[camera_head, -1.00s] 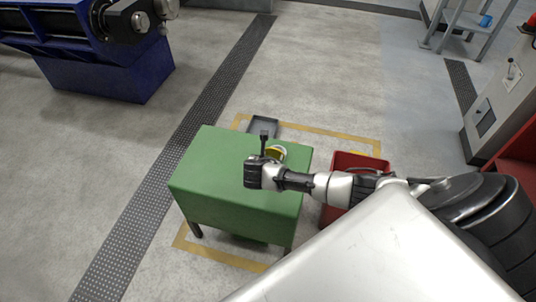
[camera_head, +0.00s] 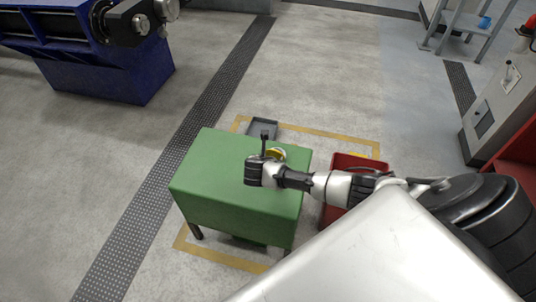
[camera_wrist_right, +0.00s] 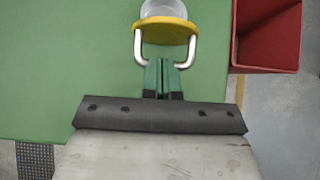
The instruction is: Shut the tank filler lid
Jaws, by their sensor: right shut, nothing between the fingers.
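The green tank (camera_head: 215,180) stands on the floor in the middle of the head view. Its filler, with a yellow lid (camera_head: 278,153), is on the top near the far right edge, partly behind my right wrist. In the right wrist view the yellow lid (camera_wrist_right: 166,31) shows as a narrow curved band. A pale round part lies beyond it, and a white wire bail comes down on both sides. My right gripper (camera_wrist_right: 163,66) is shut and empty, its fingertips between the bail's arms just short of the lid. I cannot tell whether they touch. My left gripper is not in view.
A red bin (camera_head: 345,165) stands right of the tank, under my right arm; it also shows in the wrist view (camera_wrist_right: 266,35). A dark tray (camera_head: 262,127) lies behind the tank. A blue machine (camera_head: 105,70) is at upper left. The floor left of the tank is clear.

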